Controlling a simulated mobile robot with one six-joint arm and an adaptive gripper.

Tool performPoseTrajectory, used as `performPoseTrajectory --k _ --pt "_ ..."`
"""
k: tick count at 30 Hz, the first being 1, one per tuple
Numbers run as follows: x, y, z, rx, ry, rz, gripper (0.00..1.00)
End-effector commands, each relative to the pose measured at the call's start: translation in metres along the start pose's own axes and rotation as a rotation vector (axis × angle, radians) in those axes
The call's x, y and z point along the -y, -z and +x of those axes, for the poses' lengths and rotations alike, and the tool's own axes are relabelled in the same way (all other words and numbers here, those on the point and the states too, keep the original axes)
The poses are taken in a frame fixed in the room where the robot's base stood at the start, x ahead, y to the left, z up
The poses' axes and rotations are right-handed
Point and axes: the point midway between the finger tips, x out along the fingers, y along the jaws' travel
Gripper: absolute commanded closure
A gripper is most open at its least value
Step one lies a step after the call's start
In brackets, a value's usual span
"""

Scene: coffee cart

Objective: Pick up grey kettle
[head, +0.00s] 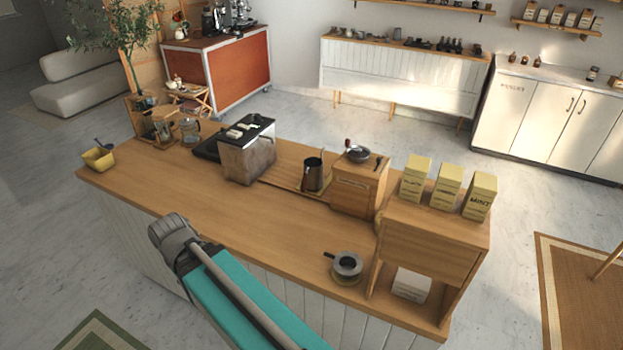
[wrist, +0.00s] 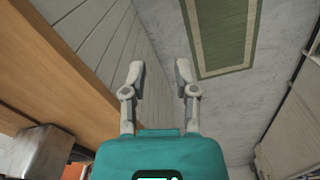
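A dark grey metal jug with a handle (head: 313,174) stands upright on a small wooden tray, on the counter (head: 190,190) right of centre in the head view. It is the closest match to the grey kettle, but I cannot make out a spout. It does not show in the wrist view. My gripper (wrist: 159,72) is open and empty in the wrist view, its two fingers well apart. It points down past the counter's panelled front toward the floor. In the head view my arm reaches the counter's front edge, left of the jug, and hides the fingers.
A metal box (head: 247,157) stands left of the jug, and a wooden grinder (head: 357,186) stands close on its right. A grey dripper (head: 347,264) sits near the front edge. Yellow tea boxes (head: 446,186) top the right shelf. The counter's front left is clear. A green rug (wrist: 222,35) lies below.

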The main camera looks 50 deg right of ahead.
Motion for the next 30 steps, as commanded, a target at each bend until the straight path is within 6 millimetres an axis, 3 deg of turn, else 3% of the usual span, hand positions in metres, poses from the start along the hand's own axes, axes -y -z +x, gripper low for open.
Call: performPoseTrajectory --k 11,17,23,30 --pt "-0.005 0.005 0.007 -0.022 0.034 -0.004 0.62" --pt "-0.022 0.02 0.023 -0.095 0.127 -0.021 0.62" --pt "-0.049 0.042 0.039 -0.233 0.25 -0.027 0.62" --pt "-0.095 0.069 0.05 -0.452 0.363 -0.012 0.62"
